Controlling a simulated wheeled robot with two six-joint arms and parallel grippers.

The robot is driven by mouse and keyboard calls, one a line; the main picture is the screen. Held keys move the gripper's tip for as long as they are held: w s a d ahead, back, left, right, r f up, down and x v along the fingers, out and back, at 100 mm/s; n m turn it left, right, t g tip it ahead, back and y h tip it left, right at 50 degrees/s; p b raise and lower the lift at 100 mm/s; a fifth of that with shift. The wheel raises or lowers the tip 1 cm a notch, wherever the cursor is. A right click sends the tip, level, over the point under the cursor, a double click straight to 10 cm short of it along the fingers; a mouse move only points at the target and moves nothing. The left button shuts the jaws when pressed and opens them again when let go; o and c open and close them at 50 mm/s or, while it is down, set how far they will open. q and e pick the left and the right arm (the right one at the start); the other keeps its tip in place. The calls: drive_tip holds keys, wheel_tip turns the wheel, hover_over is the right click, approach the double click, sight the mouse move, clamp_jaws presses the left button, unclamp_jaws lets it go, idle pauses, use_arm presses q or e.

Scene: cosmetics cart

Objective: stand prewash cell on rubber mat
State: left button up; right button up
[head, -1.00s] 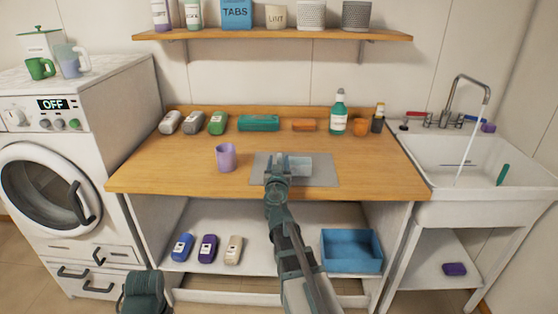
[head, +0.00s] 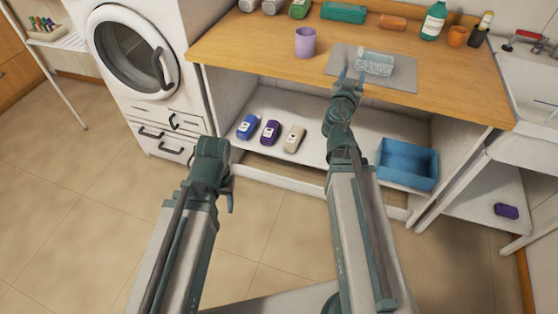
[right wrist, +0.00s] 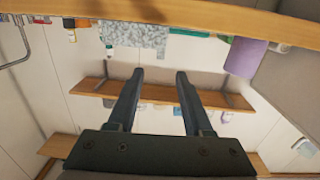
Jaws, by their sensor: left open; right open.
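The grey rubber mat (head: 400,81) lies on the wooden counter. A pale speckled block (head: 374,62) rests on it, longer than it is tall; I take it for the prewash cell, though its details are too small to be sure. It also shows in the inverted right wrist view (right wrist: 135,36). My right gripper (head: 351,77) is open and empty at the mat's front left, its fingers apart from the block. The open fingers show in the right wrist view (right wrist: 160,74). My left gripper (head: 230,203) is open, low in front of the cabinet, away from the counter.
A purple cup (head: 305,42) stands left of the mat. Bottles and a teal box (head: 343,13) line the counter's back. A blue bin (head: 408,160) and several small bottles sit on the lower shelf. The sink (head: 535,105) is at right. The floor at left is clear.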

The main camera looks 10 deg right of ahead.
drive_tip(key=s+a+f+n+g+y, duration=0.1)
drive_tip(key=s+a+f+g+y, duration=0.2)
drive_tip(key=a+f, duration=0.4)
drive_tip(key=s+a+f+n+g, duration=0.1)
drive_tip(key=s+a+f+g, duration=0.35)
drive_tip(key=a+f, duration=0.25)
drive_tip(key=s+a+f+n+g+y, duration=0.2)
drive_tip(key=s+a+f+n+g, duration=0.1)
drive_tip(key=s+a, duration=0.3)
drive_tip(key=s+a+f+n+g+y, duration=0.3)
drive_tip(key=s+a, duration=0.4)
drive_tip(key=a, duration=0.4)
drive_tip(key=shift+s+a+f+n+g+y, duration=0.3)
drive_tip(key=shift+f+n+g, duration=0.3)
drive_tip(key=shift+n, duration=0.6)
use_arm(q)
drive_tip(key=shift+r, duration=0.1)
use_arm(e)
drive_tip(key=shift+r, duration=0.15)
use_arm(q)
wheel_tip(320, 180, up, 13)
drive_tip(key=p, duration=1.3)
drive_tip(key=shift+c, duration=0.2)
use_arm(e)
wheel_tip(320, 180, up, 13)
